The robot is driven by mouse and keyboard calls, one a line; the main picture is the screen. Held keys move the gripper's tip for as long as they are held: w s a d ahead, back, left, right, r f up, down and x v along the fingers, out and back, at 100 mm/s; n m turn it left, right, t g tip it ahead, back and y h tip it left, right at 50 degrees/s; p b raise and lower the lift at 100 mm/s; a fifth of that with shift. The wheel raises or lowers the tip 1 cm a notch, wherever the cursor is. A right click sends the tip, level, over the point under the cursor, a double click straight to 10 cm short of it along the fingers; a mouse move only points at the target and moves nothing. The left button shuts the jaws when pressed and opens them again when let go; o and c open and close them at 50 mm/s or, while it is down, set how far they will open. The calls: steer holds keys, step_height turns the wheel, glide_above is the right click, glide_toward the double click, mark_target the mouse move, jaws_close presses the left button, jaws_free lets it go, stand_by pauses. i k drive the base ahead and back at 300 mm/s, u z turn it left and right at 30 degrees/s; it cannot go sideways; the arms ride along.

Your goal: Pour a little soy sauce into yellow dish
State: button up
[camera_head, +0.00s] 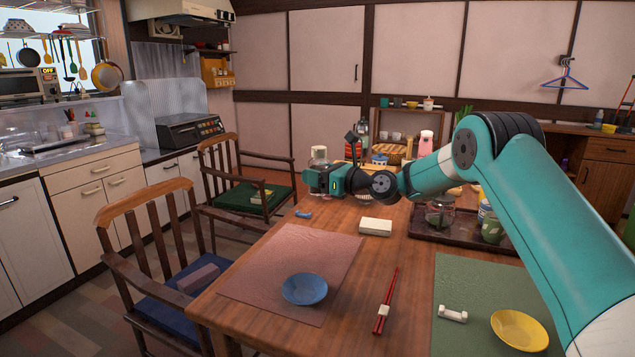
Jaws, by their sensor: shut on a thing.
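The yellow dish (519,331) sits on a green placemat at the front right of the table, its near right edge close to my arm in the picture. My gripper (316,180) is far from it, up and to the left, above the far left part of the table. It is shut on a small clear bottle (319,154), whose pale top shows above the jaws. The bottle looks upright. The jaws hide its lower part, and I cannot make out what is inside.
A blue dish (304,290) sits on a pink placemat (265,265). Red chopsticks (386,302) and a white rest (453,314) lie nearby. A white box (375,227) and a dark tray (425,231) with jars and a green cup (492,230) stand farther back. Chairs (150,245) line the left side.

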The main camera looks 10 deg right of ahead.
mark_target(517, 329)
steer(key=u, duration=0.1)
steer(key=k, duration=1.1)
steer(key=z, duration=0.7)
